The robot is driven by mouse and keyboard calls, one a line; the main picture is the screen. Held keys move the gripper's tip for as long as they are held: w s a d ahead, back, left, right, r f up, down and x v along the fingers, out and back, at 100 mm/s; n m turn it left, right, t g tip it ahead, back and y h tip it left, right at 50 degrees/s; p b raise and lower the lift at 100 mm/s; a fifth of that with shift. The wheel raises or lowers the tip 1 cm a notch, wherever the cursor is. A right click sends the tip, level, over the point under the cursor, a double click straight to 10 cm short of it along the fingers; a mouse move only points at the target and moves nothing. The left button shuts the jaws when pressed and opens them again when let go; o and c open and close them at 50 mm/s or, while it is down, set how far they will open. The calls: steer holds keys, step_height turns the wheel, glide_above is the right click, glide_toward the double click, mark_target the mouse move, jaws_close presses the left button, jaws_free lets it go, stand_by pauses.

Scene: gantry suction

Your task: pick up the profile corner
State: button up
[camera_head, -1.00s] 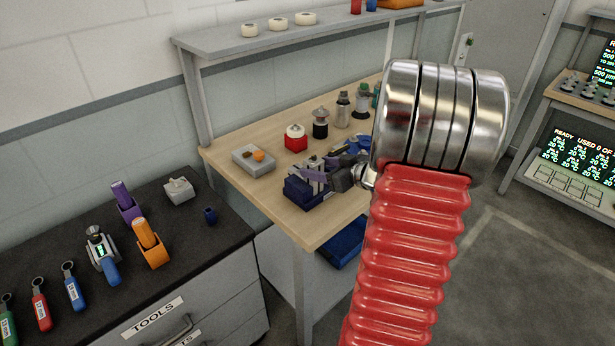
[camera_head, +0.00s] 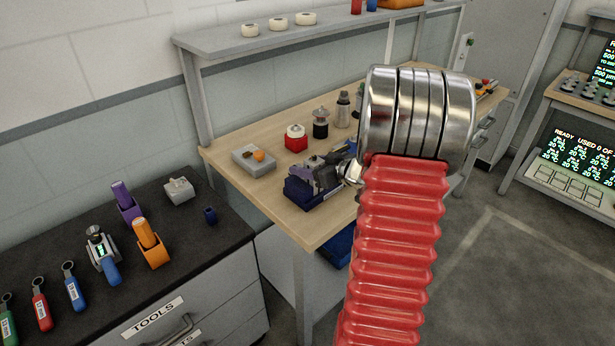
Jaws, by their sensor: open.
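I cannot make out the profile corner for certain. A dark blue fixture (camera_head: 304,192) with grey and purple parts on it stands near the front edge of the wooden bench (camera_head: 300,229). My gripper (camera_head: 327,177) is a small dark shape at the left of my metal wrist, close over or in front of this fixture. Its jaws are open, but their tips blend with the fixture parts. I cannot tell whether they touch anything. My wrist and red sleeve hide the bench's right part.
A grey tray (camera_head: 241,164) with an orange and a brown piece lies left of the fixture. A red block (camera_head: 296,144) and a black-based item (camera_head: 320,128) stand behind. A dark cabinet top (camera_head: 198,240) at left carries tools. A shelf (camera_head: 222,43) runs above the bench.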

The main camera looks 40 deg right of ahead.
steer(key=shift+c, duration=0.3)
jaws_close()
stand_by(0.6)
